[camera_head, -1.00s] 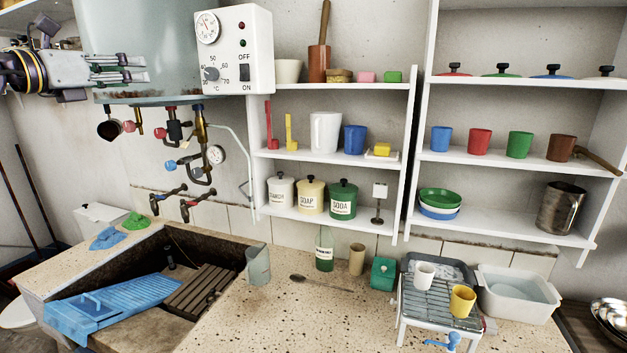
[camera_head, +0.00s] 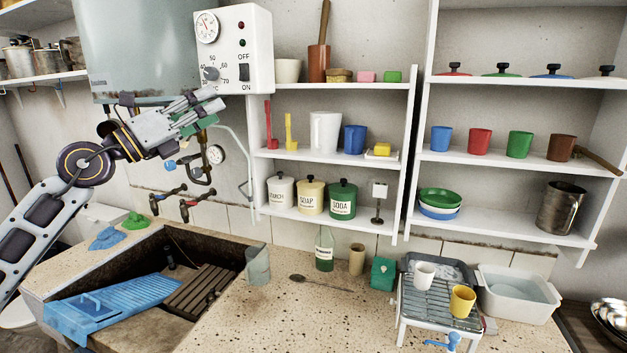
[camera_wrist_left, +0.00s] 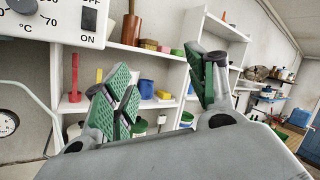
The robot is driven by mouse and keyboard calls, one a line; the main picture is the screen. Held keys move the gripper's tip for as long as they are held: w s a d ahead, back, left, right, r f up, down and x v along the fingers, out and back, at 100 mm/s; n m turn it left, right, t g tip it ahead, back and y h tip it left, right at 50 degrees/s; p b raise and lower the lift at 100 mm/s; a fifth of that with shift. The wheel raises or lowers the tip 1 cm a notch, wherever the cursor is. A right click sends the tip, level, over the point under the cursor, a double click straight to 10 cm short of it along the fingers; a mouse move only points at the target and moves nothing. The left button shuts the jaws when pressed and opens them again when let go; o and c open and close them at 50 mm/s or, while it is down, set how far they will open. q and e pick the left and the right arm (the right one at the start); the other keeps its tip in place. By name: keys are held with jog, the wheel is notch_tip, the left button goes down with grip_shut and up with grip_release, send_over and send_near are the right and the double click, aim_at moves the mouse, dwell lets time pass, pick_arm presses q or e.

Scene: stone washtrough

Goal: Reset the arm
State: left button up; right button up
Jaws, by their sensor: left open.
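My left arm comes in from the left in the head view. My left gripper (camera_head: 212,112) is up in the air in front of the boiler's pipes, below the white control box. In the left wrist view my left gripper (camera_wrist_left: 165,95) shows its green finger pads spread apart, with nothing between them. Shelves show behind the fingers there. The gripper hides part of the pipes and taps in the head view. My right gripper is not in view.
The boiler (camera_head: 135,50) and control box (camera_head: 234,48) are close to the left gripper. Below are the stone trough (camera_head: 215,242) with a blue washboard (camera_head: 110,305) and the speckled counter (camera_head: 260,320). White shelves (camera_head: 330,87) with pots and cups stand to the right.

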pick_arm(q)
jog(key=s+a+f+n+t+y, duration=0.15)
jog(key=a+f+n+y, duration=0.25)
jog(key=f+n+y, duration=1.05)
jog(key=s+a+f+n+y, duration=0.25)
jog(key=f+n+y, duration=0.25)
jog(key=f+n, duration=1.75)
jog(key=s+d+f+g+h, duration=0.1)
jog(key=s+f+g, duration=0.3)
jog(key=f, duration=0.5)
jog(key=s+f+g, duration=0.3)
jog(key=s+f, duration=0.4)
jog(key=f, duration=0.2)
jog(key=s+d+f+g+h, duration=0.35)
jog(key=s+f+g, duration=0.4)
jog(key=s, duration=0.75)
notch_tip(320, 180, down, 34)
jog(key=s, duration=0.2)
jog(key=s+a+f+y, duration=0.1)
jog(key=s+a+f, duration=0.2)
jog(key=s+f, duration=1.7)
jog(key=s, duration=0.2)
jog(key=shift+s+a+f+g, duration=0.15)
jog(key=shift+s+f+g, duration=0.05)
jog(key=shift+s+g, duration=0.2)
